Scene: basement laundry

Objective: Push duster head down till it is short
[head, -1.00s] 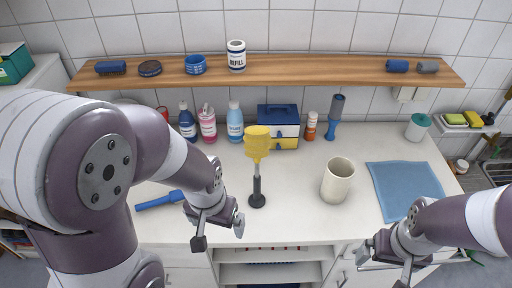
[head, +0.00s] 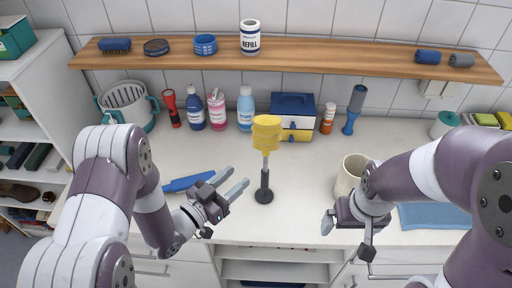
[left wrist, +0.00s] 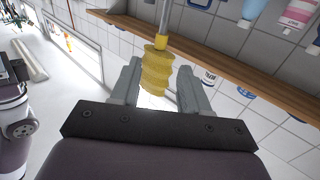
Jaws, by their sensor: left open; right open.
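The duster stands upright on the white counter (head: 300,222), with a yellow ribbed head (head: 266,132), a thin grey shaft and a dark handle and base (head: 264,190). My left gripper (head: 238,182) is open, to the left of the duster's lower part in the head view. In the left wrist view the yellow head (left wrist: 156,70) appears between the two open fingers (left wrist: 160,85); I cannot tell that it touches either one. My right gripper (head: 346,237) is open and empty at the counter's front edge, right of the duster.
A cream cup (head: 350,172) stands right of the duster, partly hidden by my right arm. A blue tool (head: 188,182) lies left. A wooden shelf (head: 300,60) runs above.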

